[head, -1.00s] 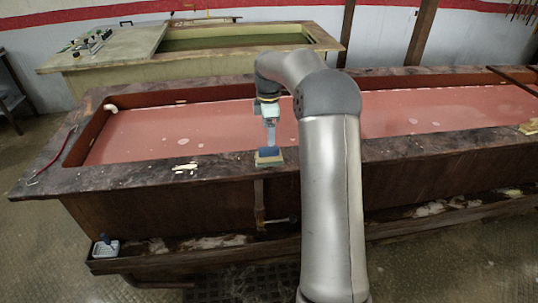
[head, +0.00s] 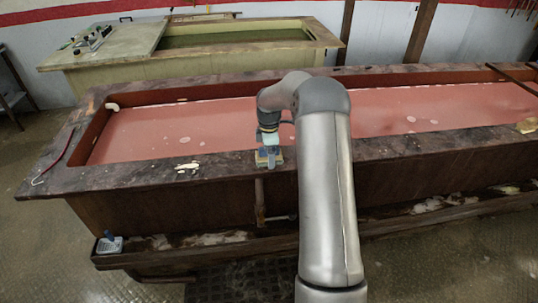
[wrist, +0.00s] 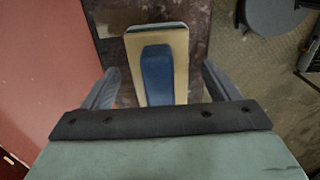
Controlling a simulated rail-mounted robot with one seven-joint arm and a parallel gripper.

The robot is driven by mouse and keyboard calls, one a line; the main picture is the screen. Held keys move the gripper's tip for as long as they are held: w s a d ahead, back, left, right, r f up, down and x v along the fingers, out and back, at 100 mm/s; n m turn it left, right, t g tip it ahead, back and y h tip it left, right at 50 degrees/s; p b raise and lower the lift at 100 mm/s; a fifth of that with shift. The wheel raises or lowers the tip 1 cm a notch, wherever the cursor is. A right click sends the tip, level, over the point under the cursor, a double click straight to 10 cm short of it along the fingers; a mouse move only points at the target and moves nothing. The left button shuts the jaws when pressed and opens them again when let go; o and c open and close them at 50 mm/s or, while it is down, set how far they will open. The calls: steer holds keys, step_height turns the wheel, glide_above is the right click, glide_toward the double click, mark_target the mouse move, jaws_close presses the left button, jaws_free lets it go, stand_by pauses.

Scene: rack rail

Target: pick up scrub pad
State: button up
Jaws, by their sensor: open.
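The scrub pad (wrist: 181,50) has a tan block body with a blue raised handle (wrist: 157,75) and a dark layer at its far end. It lies on the tank's near rim, and in the head view the scrub pad (head: 262,162) is partly covered by my gripper (head: 268,150). In the wrist view my gripper (wrist: 160,88) is open. Its two grey fingers stand on either side of the pad's near end, with the blue handle between them.
The long tank's dark rim (head: 110,176) surrounds pinkish-red liquid (head: 200,120). Pale scraps (head: 187,167) lie on the rim left of the pad. A small basket (head: 108,244) stands on the lower ledge at left. A second tank (head: 240,35) with green liquid stands behind.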

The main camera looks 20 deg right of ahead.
steer(key=c, duration=1.1)
steer(key=shift+r, duration=0.15)
steer(key=shift+r, duration=0.2)
step_height(320, 180, up, 2)
steer(key=shift+w+b, duration=0.1)
steer(key=shift+b, duration=0.3)
steer(key=s+d+r+b, duration=0.4)
steer(key=s+d+r, duration=0.4)
steer(key=s+r, duration=0.2)
steer(key=shift+s+d+r, duration=0.2)
steer(key=shift+s+d, duration=0.05)
steer(key=shift+s, duration=0.4)
